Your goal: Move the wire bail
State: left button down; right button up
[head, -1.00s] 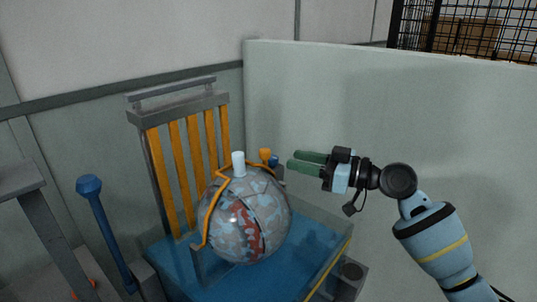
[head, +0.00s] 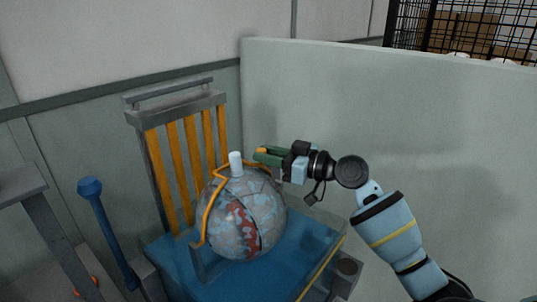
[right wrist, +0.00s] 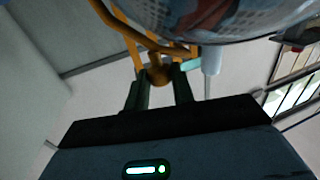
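The wire bail (head: 207,212) is an orange bent wire that runs up the left side of the patterned ball (head: 248,225) and across its top toward the right. In the right wrist view the bail (right wrist: 121,25) ends in an orange knob (right wrist: 160,75). My right gripper (head: 260,155) is at the bail's right end, behind the ball's top. In the right wrist view its two dark green fingers (right wrist: 160,92) are apart, with the knob at or just beyond their tips. Contact cannot be told. My left gripper is not in view.
The ball rests on a blue base (head: 180,262) with a white peg (head: 236,165) on top. A frame with orange bars (head: 190,150) stands behind left. A blue lever (head: 105,230) stands at left.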

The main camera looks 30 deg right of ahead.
grip_shut()
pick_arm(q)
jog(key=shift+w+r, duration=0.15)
